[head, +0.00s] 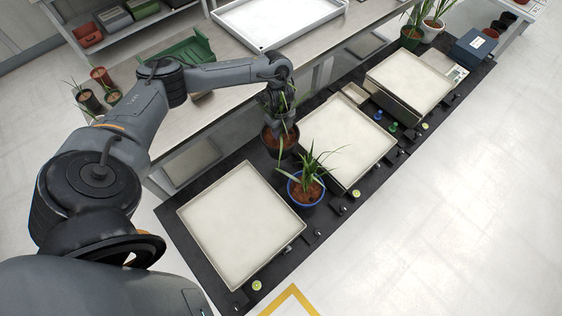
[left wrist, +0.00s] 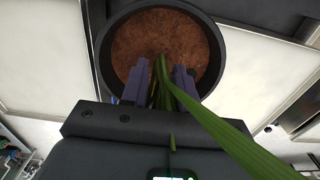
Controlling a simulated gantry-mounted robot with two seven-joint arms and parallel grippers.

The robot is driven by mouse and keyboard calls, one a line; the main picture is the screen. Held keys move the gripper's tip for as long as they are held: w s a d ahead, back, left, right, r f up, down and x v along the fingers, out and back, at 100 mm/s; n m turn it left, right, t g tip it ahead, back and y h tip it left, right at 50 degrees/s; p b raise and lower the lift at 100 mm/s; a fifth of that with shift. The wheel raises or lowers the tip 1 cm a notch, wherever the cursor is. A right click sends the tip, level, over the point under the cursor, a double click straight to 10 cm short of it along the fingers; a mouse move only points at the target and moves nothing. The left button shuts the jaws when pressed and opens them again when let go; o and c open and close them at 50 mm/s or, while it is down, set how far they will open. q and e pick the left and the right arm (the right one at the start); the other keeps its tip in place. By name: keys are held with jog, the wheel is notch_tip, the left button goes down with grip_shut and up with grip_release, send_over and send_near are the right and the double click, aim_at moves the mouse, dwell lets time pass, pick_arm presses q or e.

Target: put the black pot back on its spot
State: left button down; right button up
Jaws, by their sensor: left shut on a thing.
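The black pot (head: 281,148) holds brown soil and a green plant, and is between the left and middle weighing plates, at the back of the black mat. My left gripper (head: 281,118) is directly above it. In the left wrist view the fingers (left wrist: 163,86) are shut around the plant's green stems, with the black pot's rim and soil (left wrist: 160,38) just beyond them. I cannot tell whether the pot's base touches the mat. My right gripper is not in view.
A blue pot (head: 304,189) with a plant stands close in front. Pale plates lie at left (head: 240,222), middle (head: 347,138) and right (head: 420,78) on the black mat (head: 182,222). Several potted plants (head: 90,100) and a green crate (head: 188,52) are on the bench behind.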

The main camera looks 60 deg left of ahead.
aim_at(270, 138)
pick_arm(q)
jog(key=s+f, duration=0.1)
jog(key=s+a+f, duration=0.1)
jog(key=s+f, duration=0.1)
jog(key=shift+s+a+b, duration=0.15)
jog(key=shift+s+b, duration=0.05)
jog(key=shift+b, duration=0.15)
notch_tip(270, 138, down, 5)
jog(key=shift+w+r+b, duration=0.1)
jog(key=shift+r+b, duration=0.1)
jog(key=shift+b, duration=0.5)
jog(key=shift+f+b, duration=0.7)
jog(key=shift+f, duration=1.7)
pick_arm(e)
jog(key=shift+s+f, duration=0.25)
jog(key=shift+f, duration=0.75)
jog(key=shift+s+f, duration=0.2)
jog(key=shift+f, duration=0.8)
pick_arm(q)
jog(key=shift+f, duration=0.15)
jog(key=c, duration=0.9)
grip_release()
jog(key=shift+o, duration=0.3)
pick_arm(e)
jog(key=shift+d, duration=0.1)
